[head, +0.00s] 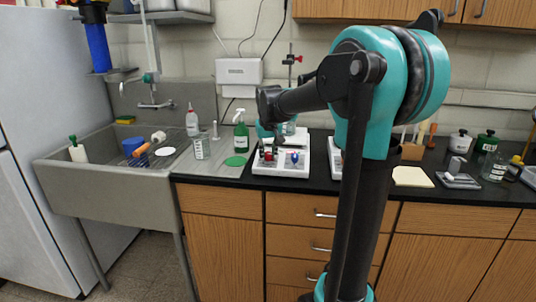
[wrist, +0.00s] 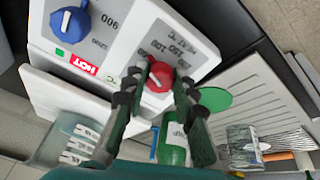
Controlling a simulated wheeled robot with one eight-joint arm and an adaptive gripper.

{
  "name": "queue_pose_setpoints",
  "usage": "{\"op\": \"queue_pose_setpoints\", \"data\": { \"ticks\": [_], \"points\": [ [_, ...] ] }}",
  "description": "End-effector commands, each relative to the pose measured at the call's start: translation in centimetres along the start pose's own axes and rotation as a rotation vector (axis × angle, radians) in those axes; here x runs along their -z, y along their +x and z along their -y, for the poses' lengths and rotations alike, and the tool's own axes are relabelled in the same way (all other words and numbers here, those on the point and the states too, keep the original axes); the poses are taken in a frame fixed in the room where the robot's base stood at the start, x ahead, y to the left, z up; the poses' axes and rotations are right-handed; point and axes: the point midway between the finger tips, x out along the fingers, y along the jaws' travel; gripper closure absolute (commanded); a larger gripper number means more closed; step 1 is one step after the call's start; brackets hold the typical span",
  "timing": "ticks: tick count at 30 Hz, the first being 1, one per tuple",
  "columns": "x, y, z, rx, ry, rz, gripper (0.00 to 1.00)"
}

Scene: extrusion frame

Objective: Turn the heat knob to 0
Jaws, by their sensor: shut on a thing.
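The hotplate (head: 280,168) is a white unit on the black counter, with a red knob (wrist: 160,76) and a blue knob (wrist: 70,23) on its front panel. Numbers are printed around the red knob; "900" is legible by the blue one. The red knob also shows in the head view (head: 269,156), left of the blue knob. My gripper (wrist: 164,78) is shut on the red knob, one finger on either side. The fingers hide part of its dial, so I cannot tell which number it points at. A red "HOT" label is on the panel.
A beaker (wrist: 72,145) stands at the hotplate's top. A green spray bottle (head: 241,136) and a green disc (head: 235,161) are left of the hotplate, near the sink (head: 110,185). Another white unit (head: 335,158) is partly hidden behind my arm.

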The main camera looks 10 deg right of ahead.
Motion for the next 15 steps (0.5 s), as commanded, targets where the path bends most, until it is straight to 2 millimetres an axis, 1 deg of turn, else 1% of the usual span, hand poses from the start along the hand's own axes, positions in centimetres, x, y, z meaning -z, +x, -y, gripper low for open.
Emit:
{"op": "queue_pose_setpoints", "data": {
  "ticks": [15],
  "points": [
    [0.07,-0.01,-0.19,0.088,-0.476,-0.001,1.0]
  ]
}}
